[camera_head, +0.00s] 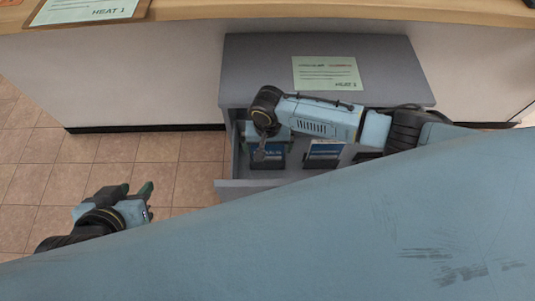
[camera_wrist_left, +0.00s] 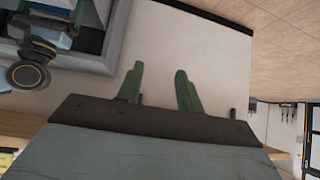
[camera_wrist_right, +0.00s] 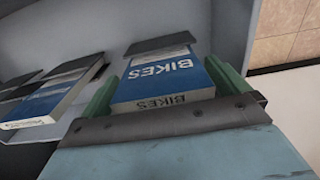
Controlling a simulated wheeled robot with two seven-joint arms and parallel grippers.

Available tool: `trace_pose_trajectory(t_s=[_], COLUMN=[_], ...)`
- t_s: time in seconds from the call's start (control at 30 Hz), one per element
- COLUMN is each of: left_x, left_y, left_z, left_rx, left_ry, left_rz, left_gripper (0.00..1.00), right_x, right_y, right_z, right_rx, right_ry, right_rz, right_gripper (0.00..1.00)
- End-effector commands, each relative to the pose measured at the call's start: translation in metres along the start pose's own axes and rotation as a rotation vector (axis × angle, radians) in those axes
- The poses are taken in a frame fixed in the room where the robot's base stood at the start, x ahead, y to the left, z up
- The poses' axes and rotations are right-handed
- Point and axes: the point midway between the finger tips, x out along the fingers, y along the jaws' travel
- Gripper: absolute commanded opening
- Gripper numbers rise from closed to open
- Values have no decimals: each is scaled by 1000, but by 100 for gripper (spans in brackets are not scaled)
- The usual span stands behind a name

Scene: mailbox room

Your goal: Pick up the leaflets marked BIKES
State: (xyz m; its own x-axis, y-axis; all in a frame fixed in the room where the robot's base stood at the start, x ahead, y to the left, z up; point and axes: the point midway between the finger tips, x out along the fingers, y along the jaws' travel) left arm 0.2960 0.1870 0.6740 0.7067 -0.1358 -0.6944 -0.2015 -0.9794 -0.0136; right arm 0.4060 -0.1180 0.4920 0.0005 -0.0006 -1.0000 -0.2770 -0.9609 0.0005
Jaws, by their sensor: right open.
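The BIKES leaflets (camera_wrist_right: 162,80) are a blue-and-white stack with a dark upper end, lying in the open grey drawer (camera_head: 240,187). In the right wrist view, my right gripper (camera_wrist_right: 168,84) is open, with a green finger on either side of the stack. Whether the fingers touch it, I cannot tell. In the head view, my right gripper (camera_head: 268,154) reaches down into the drawer and partly covers that stack. My left gripper (camera_head: 138,190) is open and empty, out over the floor to the left of the drawer; its spread fingers show in the left wrist view (camera_wrist_left: 160,88).
Another blue-and-white stack (camera_head: 324,149) lies to the right in the drawer; it shows left of BIKES in the right wrist view (camera_wrist_right: 52,100). A green sheet (camera_head: 327,73) lies on the grey cabinet top (camera_head: 260,70). A clipboard (camera_head: 90,12) lies on the wooden counter (camera_head: 300,10). Floor at left is clear.

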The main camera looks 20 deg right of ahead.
Motion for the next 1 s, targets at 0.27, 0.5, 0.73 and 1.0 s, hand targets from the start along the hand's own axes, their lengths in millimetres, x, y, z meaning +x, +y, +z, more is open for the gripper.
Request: trace_pose_trajectory(t_s=[0.27,0.5,0.73,1.0], left_x=[0,0,0,-6], left_y=[0,0,0,-4], left_z=[0,1,1,20], left_rx=[0,0,0,-3], left_ry=[-2,-3,-9,-116], left_rz=[0,-1,0,-10], left_gripper=[36,36,36,36], right_x=[0,0,-1,-10], right_y=[0,0,0,0], right_z=[0,0,0,0], right_rx=[0,0,0,-1], right_ry=[0,0,0,1], right_rz=[0,-1,-1,-2], right_gripper=[72,50,50,50])
